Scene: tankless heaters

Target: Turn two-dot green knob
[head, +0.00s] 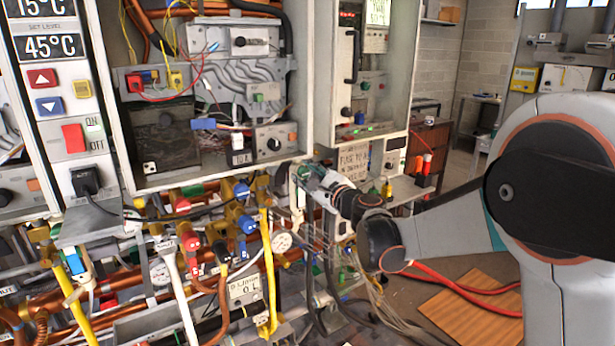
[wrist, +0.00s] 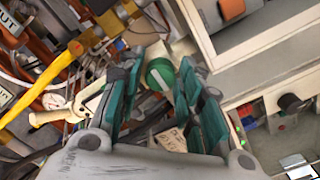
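A round green knob (wrist: 160,74) with a pale bar across its face shows in the wrist view. I cannot make out dots on it. My gripper (wrist: 159,82) is open, with its teal-padded fingers to the left and right of the knob. The knob lies between the fingertips in the picture; I cannot tell whether either finger touches it. In the head view my gripper (head: 303,177) is small and reaches to the pipes under the cabinets, where it largely hides the knob.
Open heater cabinets (head: 300,75) stand above and behind my gripper. Pipes with a yellow handle (head: 268,270), blue valves (head: 247,224) and a red valve (head: 183,205) crowd the left. A red hose (head: 465,285) and a wooden board (head: 475,310) lie on the floor at right.

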